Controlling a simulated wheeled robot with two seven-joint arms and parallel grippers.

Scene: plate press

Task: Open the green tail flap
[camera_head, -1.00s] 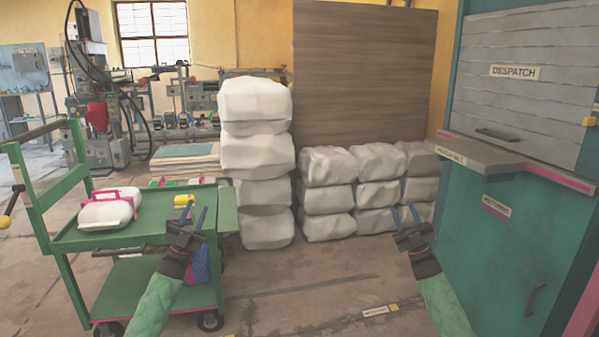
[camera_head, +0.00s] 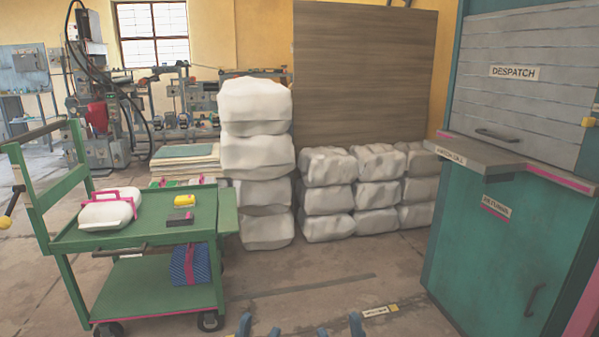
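The green trolley (camera_head: 135,237) stands at the left. A green panel (camera_head: 228,211) sits at the right end of its top tray and appears to be the tail flap. It seems to hang down at that end, though I cannot see its hinge or any catch clearly. My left gripper (camera_head: 259,329) and my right gripper (camera_head: 339,328) show only as blue fingertips at the bottom edge. Each has its two fingertips apart with nothing seen between them. Both are to the right of the trolley in the picture and apart from the flap.
A blue bag (camera_head: 190,265) is on the lower shelf. White sacks (camera_head: 256,150) stand behind. A teal despatch counter (camera_head: 500,240) is at right. The middle floor is clear.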

